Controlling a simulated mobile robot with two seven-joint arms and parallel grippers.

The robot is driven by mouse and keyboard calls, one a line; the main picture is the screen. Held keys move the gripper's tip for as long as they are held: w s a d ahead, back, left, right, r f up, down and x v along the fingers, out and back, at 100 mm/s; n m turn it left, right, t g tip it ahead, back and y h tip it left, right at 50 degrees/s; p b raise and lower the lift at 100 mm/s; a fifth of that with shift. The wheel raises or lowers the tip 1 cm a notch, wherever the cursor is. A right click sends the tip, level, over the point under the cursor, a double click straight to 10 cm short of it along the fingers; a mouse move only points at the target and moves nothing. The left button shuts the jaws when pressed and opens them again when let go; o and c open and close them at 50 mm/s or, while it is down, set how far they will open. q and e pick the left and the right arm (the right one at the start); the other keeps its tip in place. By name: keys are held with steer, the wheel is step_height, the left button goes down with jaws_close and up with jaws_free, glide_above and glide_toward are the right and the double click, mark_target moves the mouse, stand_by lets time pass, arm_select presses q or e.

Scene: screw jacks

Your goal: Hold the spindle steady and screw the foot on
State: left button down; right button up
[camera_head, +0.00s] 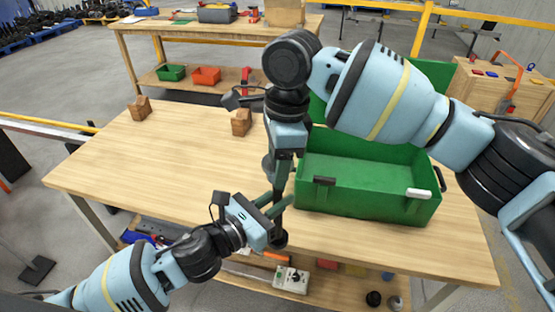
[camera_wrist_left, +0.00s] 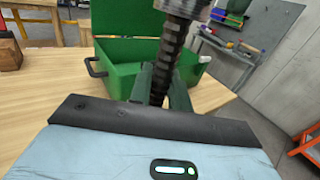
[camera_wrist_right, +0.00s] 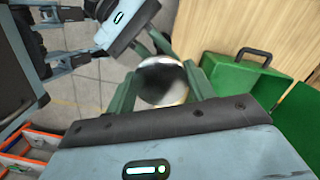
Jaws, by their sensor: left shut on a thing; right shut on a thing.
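The spindle is a dark threaded rod, upright in the left wrist view (camera_wrist_left: 166,58); its dark lower end shows in the head view (camera_head: 278,239). My left gripper (camera_head: 277,203) is shut on the spindle near the table's front edge. The foot is a round grey metal piece at the top of the rod in the left wrist view (camera_wrist_left: 192,8). It shows as a shiny disc in the right wrist view (camera_wrist_right: 162,82). My right gripper (camera_head: 281,170) points down from above and is shut on the foot. The foot meets the rod, but how far the thread is engaged is hidden.
An open green case (camera_head: 365,208) stands on the wooden table (camera_head: 165,165), just right of the grippers. Two small wooden blocks, one at the left (camera_head: 140,108) and one farther right (camera_head: 241,122), stand near the back edge. The table's left half is clear.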

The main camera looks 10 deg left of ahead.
steer(key=m, duration=0.4)
steer(key=shift+r+t, duration=0.1)
steer(key=shift+t, duration=0.2)
steer(key=o, duration=1.1)
steer(key=shift+r, duration=2.25)
steer(key=shift+c, duration=0.5)
